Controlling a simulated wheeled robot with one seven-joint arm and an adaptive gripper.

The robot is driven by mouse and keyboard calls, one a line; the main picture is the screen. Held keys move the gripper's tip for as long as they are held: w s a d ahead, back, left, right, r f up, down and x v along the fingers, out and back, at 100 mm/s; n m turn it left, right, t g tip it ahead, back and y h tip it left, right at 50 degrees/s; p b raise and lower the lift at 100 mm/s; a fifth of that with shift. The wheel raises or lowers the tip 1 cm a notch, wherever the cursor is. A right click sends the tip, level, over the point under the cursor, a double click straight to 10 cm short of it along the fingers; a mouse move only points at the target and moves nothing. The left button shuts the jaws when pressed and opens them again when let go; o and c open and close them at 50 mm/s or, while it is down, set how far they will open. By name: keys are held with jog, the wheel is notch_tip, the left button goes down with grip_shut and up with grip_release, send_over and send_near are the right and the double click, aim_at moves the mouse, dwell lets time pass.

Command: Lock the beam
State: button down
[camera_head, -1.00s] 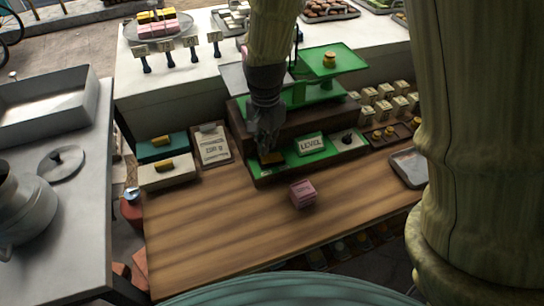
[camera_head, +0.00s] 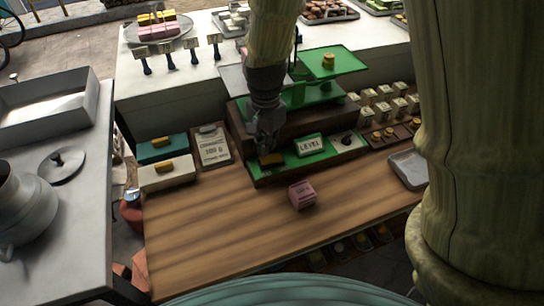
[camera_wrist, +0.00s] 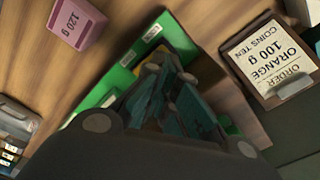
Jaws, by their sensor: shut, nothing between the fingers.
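The balance scale has a dark brown stepped base with a green front strip (camera_head: 292,158) and raised green pans (camera_head: 337,60). A brass-yellow piece (camera_head: 271,160) sits at the left end of the strip, and a sign reading LEVEL (camera_head: 310,145) stands on it. A small black knob (camera_head: 347,139) is on a pale plate to the right. My gripper (camera_head: 266,147) is shut and empty, pointing down just above or at the brass piece; I cannot tell whether they touch. In the wrist view my gripper's fingers (camera_wrist: 178,75) are together over the green strip (camera_wrist: 122,82), hiding part of it.
A pink block (camera_head: 302,194) lies on the wooden counter (camera_head: 225,235) in front of the scale. An order card (camera_head: 213,146), a white box (camera_head: 166,172) and a teal box (camera_head: 158,150) are to the left. A grey tray (camera_head: 409,168) is at right.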

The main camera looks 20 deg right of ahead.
aim_at(267, 159)
jog(key=shift+f+b, duration=0.65)
jog(key=shift+f, duration=1.1)
dwell(1.7)
jog(key=shift+r, duration=0.15)
jog(key=shift+r+p, duration=3.4)
jog(key=shift+r, duration=0.05)
jog(key=shift+f, duration=0.1)
